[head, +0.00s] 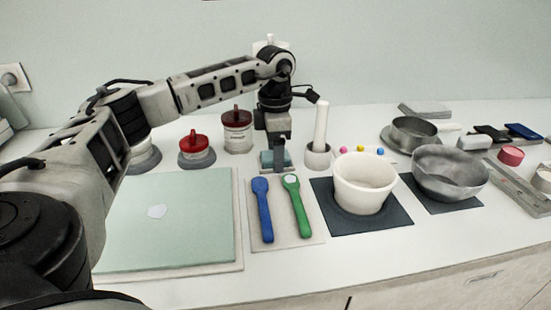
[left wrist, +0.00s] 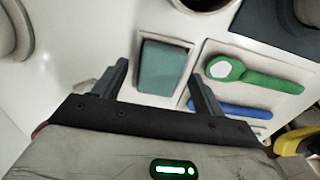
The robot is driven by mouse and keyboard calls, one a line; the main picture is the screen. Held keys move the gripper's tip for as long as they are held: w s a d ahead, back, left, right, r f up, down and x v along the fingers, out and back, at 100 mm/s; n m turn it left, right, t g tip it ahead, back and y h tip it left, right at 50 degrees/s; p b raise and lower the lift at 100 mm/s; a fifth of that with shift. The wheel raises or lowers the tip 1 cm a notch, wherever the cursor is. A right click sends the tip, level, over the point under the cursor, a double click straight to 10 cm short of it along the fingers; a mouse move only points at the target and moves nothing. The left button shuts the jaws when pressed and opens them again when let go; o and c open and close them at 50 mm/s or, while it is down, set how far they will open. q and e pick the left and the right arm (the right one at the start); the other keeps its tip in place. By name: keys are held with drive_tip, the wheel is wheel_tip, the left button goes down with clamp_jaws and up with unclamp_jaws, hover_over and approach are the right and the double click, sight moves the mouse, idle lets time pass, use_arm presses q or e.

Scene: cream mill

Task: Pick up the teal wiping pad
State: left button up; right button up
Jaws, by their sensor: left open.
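The fingers hold nothing. I cannot tell the exact height of the fingertips above the counter. My right gripper is not in view.
A tray with a blue spoon (head: 262,208) and a green spoon (head: 297,206) lies just in front. A pestle in a mortar (head: 318,152) stands close right, red-lidded jars (head: 237,130) left. A white bowl (head: 364,185) and green board (head: 170,220) are nearby.

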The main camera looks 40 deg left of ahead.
use_arm(q)
drive_tip(key=c, duration=1.1)
drive_tip(key=shift+o, duration=0.2)
drive_tip(key=shift+r, duration=0.15)
drive_tip(key=shift+r, duration=0.6)
drive_tip(key=s+r, duration=1.1)
drive_tip(key=s, duration=0.3)
drive_tip(key=shift+a+r, duration=0.2)
drive_tip(key=shift+r, duration=0.1)
drive_tip(key=shift+o, duration=0.4)
